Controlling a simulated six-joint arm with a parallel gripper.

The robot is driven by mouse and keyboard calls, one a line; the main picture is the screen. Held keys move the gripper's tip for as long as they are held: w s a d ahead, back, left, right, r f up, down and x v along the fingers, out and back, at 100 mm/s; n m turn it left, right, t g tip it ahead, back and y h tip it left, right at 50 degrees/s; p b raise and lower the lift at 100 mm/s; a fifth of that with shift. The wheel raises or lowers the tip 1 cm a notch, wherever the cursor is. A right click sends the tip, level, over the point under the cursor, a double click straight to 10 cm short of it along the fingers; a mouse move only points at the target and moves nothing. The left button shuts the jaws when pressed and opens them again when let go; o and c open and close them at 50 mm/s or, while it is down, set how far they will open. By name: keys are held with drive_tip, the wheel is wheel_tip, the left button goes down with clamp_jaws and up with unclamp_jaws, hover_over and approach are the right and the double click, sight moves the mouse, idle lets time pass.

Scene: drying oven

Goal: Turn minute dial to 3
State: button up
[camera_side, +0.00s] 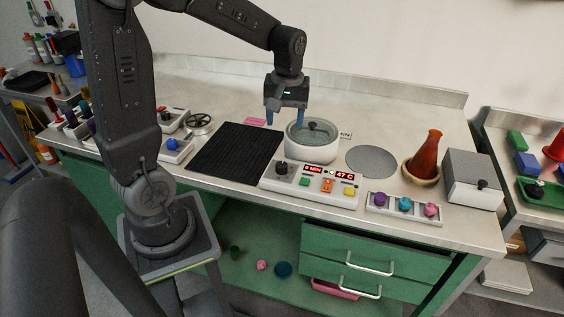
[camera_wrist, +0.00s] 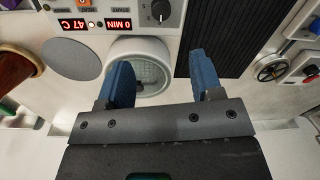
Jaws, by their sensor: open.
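The minute dial is a black round knob (camera_side: 282,168) at the left end of the control panel (camera_side: 308,187) in the side view. It also shows at the top of the wrist view (camera_wrist: 160,10), cut by the frame edge, with a white pointer mark. The red minute display (camera_wrist: 117,24) reads 0 MIN in the wrist view. The white round oven (camera_side: 312,152) with a glass lid stands behind the panel. My gripper (camera_side: 285,120) is open and empty, its blue fingers pointing down behind and left of the oven. It is apart from the dial.
A second display (camera_wrist: 73,24) reads 47 C. A black ribbed mat (camera_side: 235,152) lies left of the oven. A grey disc (camera_side: 371,161), a red-brown flask (camera_side: 426,152) and a strip of coloured knobs (camera_side: 404,208) are to the right.

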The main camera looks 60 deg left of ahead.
sight(282, 164)
drive_tip(key=f, duration=1.4)
drive_tip(key=shift+s+a, duration=0.2)
drive_tip(key=shift+a, duration=0.15)
drive_tip(key=shift+c, duration=0.4)
drive_tip(key=c, duration=0.9)
drive_tip(key=shift+o, duration=0.2)
drive_tip(key=shift+m, duration=0.3)
drive_tip(key=m, duration=0.3)
drive_tip(key=shift+m, duration=0.3)
drive_tip(key=m, duration=0.4)
drive_tip(key=shift+m, duration=0.3)
